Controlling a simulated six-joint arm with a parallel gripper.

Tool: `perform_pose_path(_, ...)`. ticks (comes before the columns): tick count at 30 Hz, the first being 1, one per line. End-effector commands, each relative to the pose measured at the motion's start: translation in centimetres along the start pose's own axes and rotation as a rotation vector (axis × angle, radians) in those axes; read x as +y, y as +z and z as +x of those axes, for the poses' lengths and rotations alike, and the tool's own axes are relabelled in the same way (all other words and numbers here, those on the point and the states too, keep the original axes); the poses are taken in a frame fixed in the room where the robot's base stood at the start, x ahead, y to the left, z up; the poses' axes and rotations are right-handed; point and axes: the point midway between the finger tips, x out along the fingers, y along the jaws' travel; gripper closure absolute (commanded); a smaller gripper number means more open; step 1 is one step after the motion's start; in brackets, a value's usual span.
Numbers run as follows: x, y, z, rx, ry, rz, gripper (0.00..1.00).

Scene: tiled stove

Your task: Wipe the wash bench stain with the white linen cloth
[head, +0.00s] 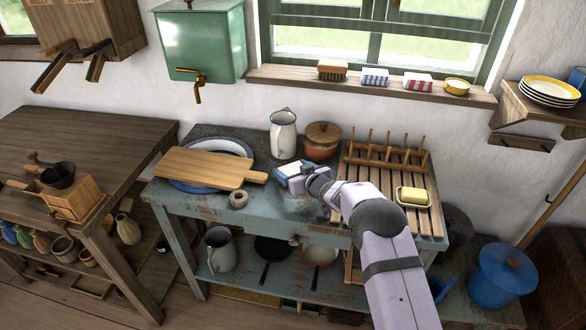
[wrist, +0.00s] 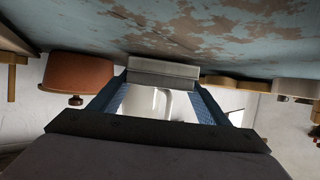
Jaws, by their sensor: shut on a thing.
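My gripper (head: 290,174) is over the middle of the blue, worn wash bench (head: 218,215), between the cutting board and the slatted rack. In the wrist view my gripper (wrist: 163,80) has its two blue fingers shut on a pale grey-white folded piece, which looks like the white linen cloth (wrist: 163,69). The cloth is at or very close to the bench top; I cannot tell whether it touches. The bench top fills the upper part of the wrist view, with brown worn patches. I cannot tell the stain apart from this wear.
A cutting board (head: 205,168) on a blue-rimmed plate lies to the left, with a small ring-shaped roll (head: 238,200). A white jug (head: 284,134) and a lidded brown pot (head: 322,141) stand behind. The slatted rack (head: 372,172) with a yellow soap dish (head: 412,196) is at right.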

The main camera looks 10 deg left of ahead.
Motion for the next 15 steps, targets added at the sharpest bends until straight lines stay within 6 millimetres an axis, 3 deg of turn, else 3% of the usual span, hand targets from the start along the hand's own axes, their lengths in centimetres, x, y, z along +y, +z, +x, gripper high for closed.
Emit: perform_pose_path(15, -1.7, 0.6, -2.0, 0.002, 0.0, -0.002, 0.56)
